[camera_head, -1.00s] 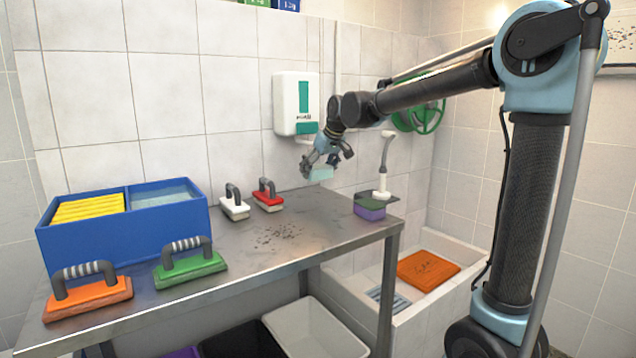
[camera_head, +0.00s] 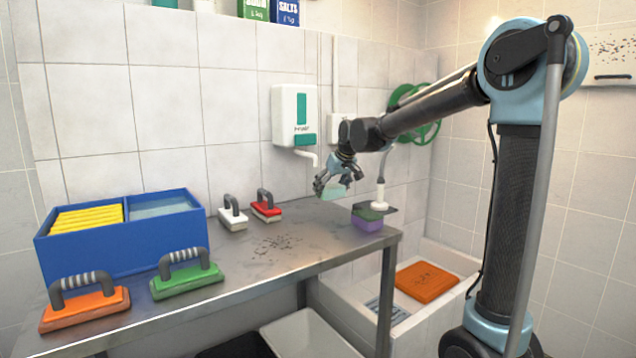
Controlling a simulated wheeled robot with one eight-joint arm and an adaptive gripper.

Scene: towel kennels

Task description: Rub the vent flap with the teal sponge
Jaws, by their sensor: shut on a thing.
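My gripper (camera_head: 337,187) is shut on the teal sponge (camera_head: 334,192), a pale teal block. It holds the sponge in the air above the back right part of the steel table, left of a white upright nozzle. The fingers partly hide the sponge. A white panel with dark specks (camera_head: 613,47) and a small dark handle on its lower edge is on the right wall; it looks like the vent flap. It is cut off by the picture edge, well apart from the sponge.
Dark specks lie mid-table. A basin with an orange mat (camera_head: 426,282) is right.

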